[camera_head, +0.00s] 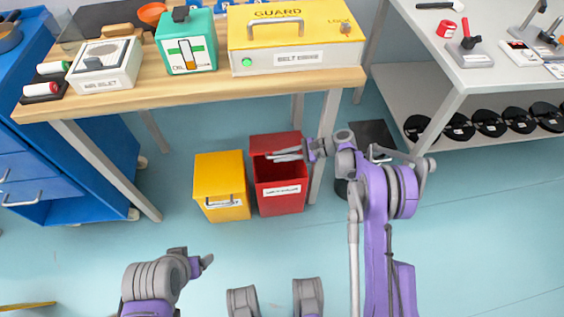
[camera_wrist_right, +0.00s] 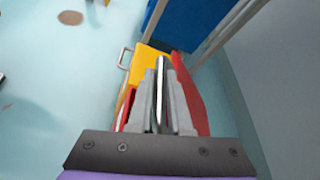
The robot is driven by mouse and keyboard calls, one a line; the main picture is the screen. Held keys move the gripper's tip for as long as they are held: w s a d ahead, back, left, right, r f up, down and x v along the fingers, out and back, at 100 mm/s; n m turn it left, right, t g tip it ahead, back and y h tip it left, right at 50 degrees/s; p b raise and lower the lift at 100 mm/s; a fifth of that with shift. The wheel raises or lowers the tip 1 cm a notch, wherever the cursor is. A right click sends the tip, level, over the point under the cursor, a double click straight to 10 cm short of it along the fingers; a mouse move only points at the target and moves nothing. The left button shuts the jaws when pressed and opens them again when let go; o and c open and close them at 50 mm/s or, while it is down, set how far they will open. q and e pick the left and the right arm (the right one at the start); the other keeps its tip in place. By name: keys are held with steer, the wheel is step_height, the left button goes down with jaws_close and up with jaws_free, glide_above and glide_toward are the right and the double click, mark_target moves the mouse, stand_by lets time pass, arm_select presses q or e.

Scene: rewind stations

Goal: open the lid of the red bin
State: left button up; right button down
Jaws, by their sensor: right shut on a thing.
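The red bin (camera_head: 281,205) stands on the floor under the wooden bench, with a white label on its front. Its lid (camera_head: 272,142) is raised at the back, and the dark inside shows. My right gripper (camera_head: 272,156) reaches in from the right over the opening, in front of the lid. In the right wrist view the gripper (camera_wrist_right: 160,64) is shut on a thin grey bar, apparently the lid's handle; the lid (camera_wrist_right: 188,95) is red beside the fingers. My left gripper (camera_head: 207,262) is low in the head view, away from the bins; its jaws are unclear.
A closed yellow bin (camera_head: 220,185) stands close on the red bin's left. The bench (camera_head: 200,100) overhangs behind, with a leg (camera_head: 325,140) just right of the red bin. A dark bin (camera_head: 372,135) is behind my right arm. The floor in front is clear.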

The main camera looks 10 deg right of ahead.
steer(key=shift+w+r, duration=0.1)
steer(key=c, duration=0.8)
jaws_free()
steer(key=shift+c, duration=0.2)
steer(key=p+v, duration=0.1)
steer(key=v, duration=1)
steer(key=shift+p, duration=0.3)
